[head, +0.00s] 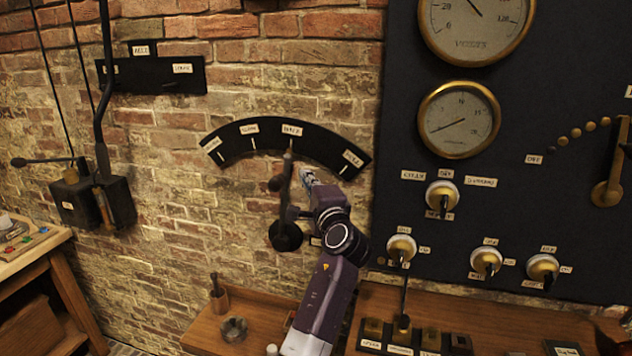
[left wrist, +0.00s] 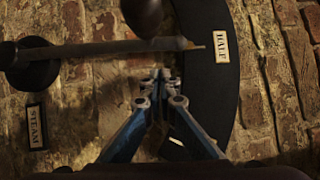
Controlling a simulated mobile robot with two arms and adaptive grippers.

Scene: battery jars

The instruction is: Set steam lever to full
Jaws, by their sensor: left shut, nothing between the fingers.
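The steam lever (head: 288,180) is a dark bar on a round pivot at the brick wall. It stands nearly upright, its tip at the HALF label (head: 292,130) of the black arc plate (head: 268,138). Another label (head: 352,158), too small to read surely, is at the arc's right end. My left gripper (head: 308,178) is shut and empty, just right of the lever. In the left wrist view its blue fingers (left wrist: 165,85) meet below the lever bar (left wrist: 110,48), on the side away from the round knob (left wrist: 142,12). I cannot tell whether they touch the bar. A STEAM label (left wrist: 36,127) shows near the pivot.
A dark panel (head: 400,290) with gauges (head: 458,120) and knobs (head: 442,196) is at the right. A wooden shelf (head: 255,304) with small items is below. Another lever box (head: 120,200) is on the left wall. The wall between it and the arc is clear.

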